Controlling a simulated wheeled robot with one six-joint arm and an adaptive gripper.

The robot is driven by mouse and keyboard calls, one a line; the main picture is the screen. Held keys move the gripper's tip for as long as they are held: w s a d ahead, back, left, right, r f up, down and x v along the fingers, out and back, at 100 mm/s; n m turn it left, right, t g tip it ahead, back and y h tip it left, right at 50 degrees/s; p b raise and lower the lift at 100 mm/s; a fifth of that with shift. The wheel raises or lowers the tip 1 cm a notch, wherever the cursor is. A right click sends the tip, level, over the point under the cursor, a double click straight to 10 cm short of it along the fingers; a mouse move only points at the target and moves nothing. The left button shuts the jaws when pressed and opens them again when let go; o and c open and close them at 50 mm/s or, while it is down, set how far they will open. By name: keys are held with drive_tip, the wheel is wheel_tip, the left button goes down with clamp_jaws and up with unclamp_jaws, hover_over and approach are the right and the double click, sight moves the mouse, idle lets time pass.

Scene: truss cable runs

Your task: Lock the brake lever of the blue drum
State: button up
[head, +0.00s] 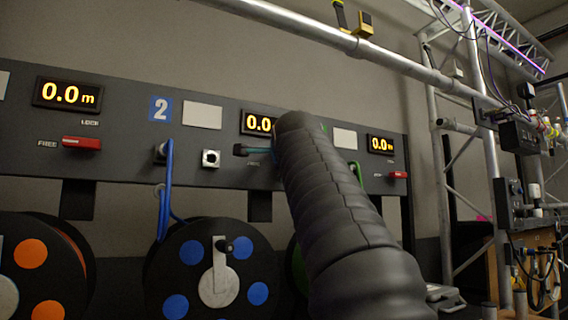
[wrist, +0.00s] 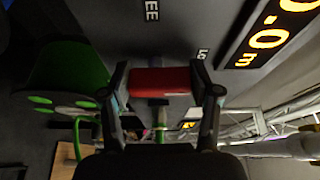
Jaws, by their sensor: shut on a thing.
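The lever's exact angle is hard to tell.
Other red levers sit on the panel: one at the left (head: 82,143) and one at the right (head: 398,175). A partly hidden display (head: 256,122) is beside my arm. A green drum (wrist: 65,75) shows in the wrist view. Truss (head: 480,110) stands at the right.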

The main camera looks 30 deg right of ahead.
idle(0.4)
drive_tip(key=o, duration=1.2)
drive_tip(key=shift+c, duration=0.2)
drive_tip(key=v, duration=1.2)
drive_tip(key=shift+s+d+r, duration=0.1)
